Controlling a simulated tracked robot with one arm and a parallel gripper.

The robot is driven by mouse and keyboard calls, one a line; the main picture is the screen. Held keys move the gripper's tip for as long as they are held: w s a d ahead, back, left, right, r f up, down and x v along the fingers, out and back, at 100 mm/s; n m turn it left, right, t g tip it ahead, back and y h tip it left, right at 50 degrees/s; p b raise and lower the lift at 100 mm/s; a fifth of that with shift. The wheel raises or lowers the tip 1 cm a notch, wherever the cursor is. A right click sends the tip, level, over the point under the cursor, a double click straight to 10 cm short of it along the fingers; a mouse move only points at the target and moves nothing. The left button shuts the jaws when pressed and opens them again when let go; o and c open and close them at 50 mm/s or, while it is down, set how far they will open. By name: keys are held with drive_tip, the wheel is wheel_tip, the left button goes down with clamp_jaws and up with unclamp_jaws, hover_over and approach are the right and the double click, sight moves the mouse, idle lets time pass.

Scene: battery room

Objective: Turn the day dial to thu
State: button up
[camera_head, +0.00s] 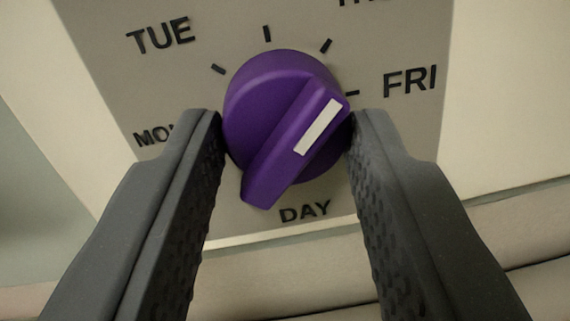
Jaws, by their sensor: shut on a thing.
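The day dial (265,88) is a purple round knob with a raised grip bar and a white marker stripe (319,126). The bar runs from lower left to upper right, and the stripe lies at its upper right end. The stripe points roughly toward the tick (326,45) below a label cut off at the top edge; I cannot tell whether they line up exactly. FRI (410,82) is to the right of the dial. My gripper (287,122) is shut on the dial, one dark finger on each side. The left finger partly hides the MON label (154,136).
The grey dial panel (400,140) also bears TUE (160,36) at upper left and DAY (305,211) below the dial. More ticks surround the top of the knob. A pale surface surrounds the panel, with a rounded beige ledge (510,225) below.

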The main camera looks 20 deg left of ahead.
drive_tip(key=shift+f, duration=0.3)
drive_tip(key=o, duration=1)
drive_tip(key=shift+w, duration=0.1)
drive_tip(key=shift+r, duration=0.15)
drive_tip(key=b+v, duration=0.4)
drive_tip(key=v, duration=0.9)
drive_tip(key=shift+s, duration=0.4)
